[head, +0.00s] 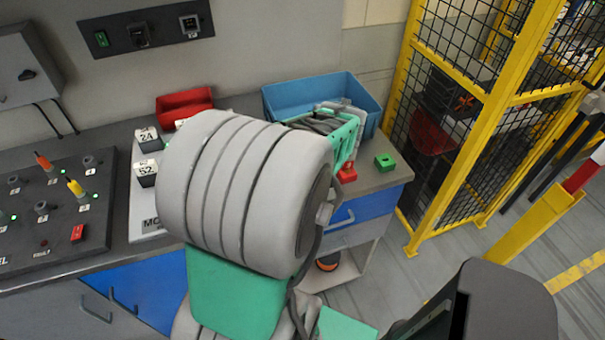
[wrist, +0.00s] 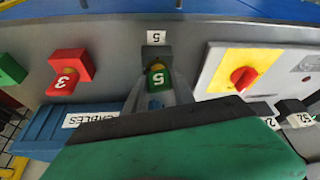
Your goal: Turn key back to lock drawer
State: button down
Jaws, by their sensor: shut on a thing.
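In the wrist view a key with a green head marked 5 (wrist: 157,79) and some yellow on it stands at a dark lock block (wrist: 156,53). A white label 5 lies beside the block. My gripper (wrist: 160,90) is shut on the key head, with a grey finger on each side. The key's shaft and its exact turn angle are hard to tell. A blue drawer front (head: 362,208) shows below the worktop at the right in the head view. In the head view my arm hides the key, the lock and my fingertips.
A red block marked 3 (wrist: 68,73) and a green block (head: 385,161) stand nearby. A red rotary switch on a yellow plate (wrist: 241,78) is on the other side. A blue bin (head: 366,93) stands at the back. A yellow mesh fence (head: 470,130) is at the right.

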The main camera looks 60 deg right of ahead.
jog(key=shift+n+y, duration=0.3)
jog(key=shift+n, duration=0.3)
jog(key=c, duration=1)
grip_release()
jog(key=shift+o, duration=0.2)
